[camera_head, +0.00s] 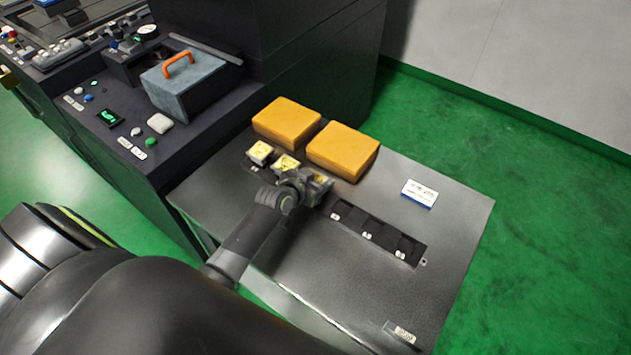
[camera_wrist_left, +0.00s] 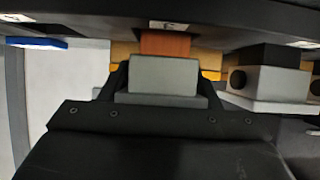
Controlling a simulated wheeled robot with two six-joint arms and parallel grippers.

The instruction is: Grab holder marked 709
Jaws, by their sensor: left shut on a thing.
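My left gripper (camera_head: 308,188) is at the row of small holders on the grey table. It is shut on a grey block-shaped holder (camera_wrist_left: 163,74), which shows between the fingers in the left wrist view with a copper-orange piece (camera_wrist_left: 166,43) behind it. Two holders with yellow tops, one at the row's left end (camera_head: 260,152) and one beside my gripper (camera_head: 286,163), stand to its left. Another grey holder with a black part (camera_wrist_left: 270,82) shows at the right in the left wrist view. I cannot read the number 709 on any holder. My right gripper does not show.
Two orange-yellow boxes (camera_head: 287,122) (camera_head: 343,151) lie behind the holders. A black slotted rack (camera_head: 378,234) lies to the right with small white labels. A white and blue card block (camera_head: 419,193) is farther right. A dark machine (camera_head: 130,120) borders the table at left.

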